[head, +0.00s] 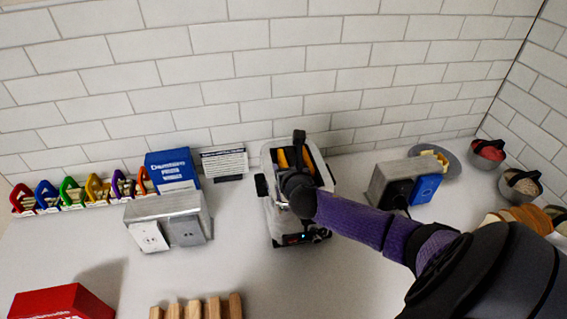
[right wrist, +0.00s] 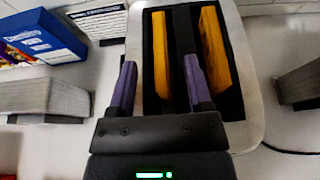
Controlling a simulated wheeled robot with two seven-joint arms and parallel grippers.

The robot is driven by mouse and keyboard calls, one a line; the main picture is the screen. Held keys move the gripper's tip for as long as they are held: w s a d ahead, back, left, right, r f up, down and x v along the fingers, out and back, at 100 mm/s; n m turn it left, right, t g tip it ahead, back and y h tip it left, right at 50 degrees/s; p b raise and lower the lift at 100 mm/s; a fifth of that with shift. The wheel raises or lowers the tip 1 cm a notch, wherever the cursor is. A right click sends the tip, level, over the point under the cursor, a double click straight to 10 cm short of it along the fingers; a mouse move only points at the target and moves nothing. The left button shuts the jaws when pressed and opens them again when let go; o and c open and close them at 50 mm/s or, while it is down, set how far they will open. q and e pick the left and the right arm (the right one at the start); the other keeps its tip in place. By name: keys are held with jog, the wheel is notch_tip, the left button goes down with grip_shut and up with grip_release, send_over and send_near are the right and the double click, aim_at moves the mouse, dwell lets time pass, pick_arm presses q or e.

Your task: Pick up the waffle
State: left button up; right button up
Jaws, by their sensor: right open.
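Two yellow-orange waffles stand upright in the dark slots of a silver toaster. In the right wrist view, the left waffle (right wrist: 160,52) lies in line with the gap between my fingers, and the other waffle (right wrist: 213,50) is to the right. The toaster (right wrist: 250,75) also shows in the head view (head: 272,215), partly hidden by my arm. My right gripper (right wrist: 160,85) is open, with its purple fingers pointing at the slots. I cannot tell how deep the fingers reach or whether they touch a waffle. My left gripper is not in view.
Grey outlet boxes stand left (head: 182,207) and right (head: 385,185) of the toaster. A blue box (head: 172,168) and a label card (head: 225,163) are behind left. A plate (head: 452,172) and bowls (head: 487,157) are at right. A tiled wall closes the back.

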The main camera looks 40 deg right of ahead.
aim_at(284, 162)
jog(key=x, duration=0.3)
jog(key=shift+w+b, duration=0.2)
jog(key=shift+b, duration=0.2)
grip_shut()
dwell(1.0)
